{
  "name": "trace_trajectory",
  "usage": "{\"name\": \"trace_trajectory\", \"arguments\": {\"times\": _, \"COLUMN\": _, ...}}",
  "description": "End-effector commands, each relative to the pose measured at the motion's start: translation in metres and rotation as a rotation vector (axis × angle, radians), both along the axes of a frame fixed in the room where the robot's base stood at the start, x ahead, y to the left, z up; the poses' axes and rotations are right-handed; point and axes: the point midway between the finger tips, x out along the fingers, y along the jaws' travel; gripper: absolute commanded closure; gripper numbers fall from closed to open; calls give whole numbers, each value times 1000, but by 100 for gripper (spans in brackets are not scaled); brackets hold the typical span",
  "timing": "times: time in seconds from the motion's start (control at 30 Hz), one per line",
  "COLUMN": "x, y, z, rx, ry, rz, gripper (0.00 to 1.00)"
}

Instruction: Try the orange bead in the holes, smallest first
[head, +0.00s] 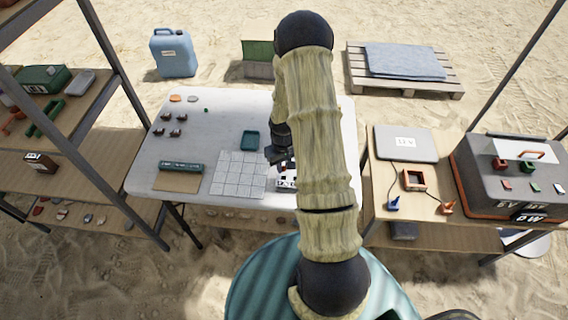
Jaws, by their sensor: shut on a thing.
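My gripper (284,162) is over the right part of the white table, just above a small white block with dark marks (287,183). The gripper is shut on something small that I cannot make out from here. The orange bead cannot be told apart in this view. The white block lies at the table's front edge, right of a pale grid mat, and my arm hides its right part. Its dark marks may be holes, but they are too small to tell their sizes.
On the white table (228,100) are a pale grid mat (240,175), a teal tray (250,140), a green-topped brown board (178,180) and several small dark pieces. An orange disc (176,98) lies at the back left. Shelves stand left; a bench with a grey case (510,170) stands right.

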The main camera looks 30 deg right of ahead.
Motion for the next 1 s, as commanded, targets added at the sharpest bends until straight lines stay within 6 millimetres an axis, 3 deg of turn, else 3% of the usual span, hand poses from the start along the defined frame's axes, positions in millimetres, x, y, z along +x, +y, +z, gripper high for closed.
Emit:
{"name": "trace_trajectory", "arguments": {"times": 0.6, "x": -1, "y": -2, "z": -39, "rx": 0, "ry": 1, "rz": -5, "gripper": 100}}
{"name": "trace_trajectory", "arguments": {"times": 1.0, "x": 0, "y": -2, "z": -43, "rx": 0, "ry": 0, "rz": -5, "gripper": 100}}
